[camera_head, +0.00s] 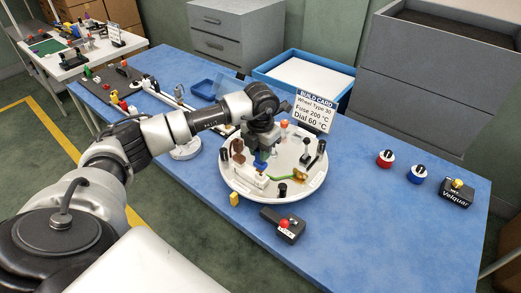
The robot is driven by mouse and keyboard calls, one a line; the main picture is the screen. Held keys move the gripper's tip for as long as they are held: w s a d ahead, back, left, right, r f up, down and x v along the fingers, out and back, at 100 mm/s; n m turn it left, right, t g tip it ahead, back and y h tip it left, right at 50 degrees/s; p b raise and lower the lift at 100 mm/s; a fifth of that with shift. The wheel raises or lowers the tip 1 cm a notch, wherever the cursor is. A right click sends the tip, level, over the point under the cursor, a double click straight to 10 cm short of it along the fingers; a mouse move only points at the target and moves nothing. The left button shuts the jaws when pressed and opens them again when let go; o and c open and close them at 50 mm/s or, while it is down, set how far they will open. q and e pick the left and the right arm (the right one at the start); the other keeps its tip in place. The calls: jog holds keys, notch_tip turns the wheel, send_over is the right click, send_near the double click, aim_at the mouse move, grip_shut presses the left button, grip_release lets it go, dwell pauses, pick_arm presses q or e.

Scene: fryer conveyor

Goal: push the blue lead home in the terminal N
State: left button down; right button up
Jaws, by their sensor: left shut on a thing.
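My left gripper (262,150) points down over the round white plate (305,191) on the blue table. It is shut on a blue piece, the blue lead (261,160), which stands just above or in a small white block (246,174) on the plate's left half. I cannot tell how deep the lead sits, and the terminal letter cannot be read. A green wire (283,178) runs from the block's side to a brass-coloured part (299,175). My right gripper is not in view.
Black posts (320,147) stand on the plate. A black box with a red button (284,224) and a yellow piece (234,198) lie in front. The build card (315,108) and a blue tray (303,75) are behind.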

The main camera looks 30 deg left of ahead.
pick_arm(q)
jog(key=shift+f+b, duration=0.65)
jog(key=shift+f, duration=0.3)
jog(key=c, duration=0.8)
grip_release()
jog(key=shift+c, duration=0.2)
jog(key=shift+r, duration=0.15)
jog(key=shift+r+p, duration=1.95)
jog(key=shift+r, duration=1)
jog(key=shift+r, duration=0.1)
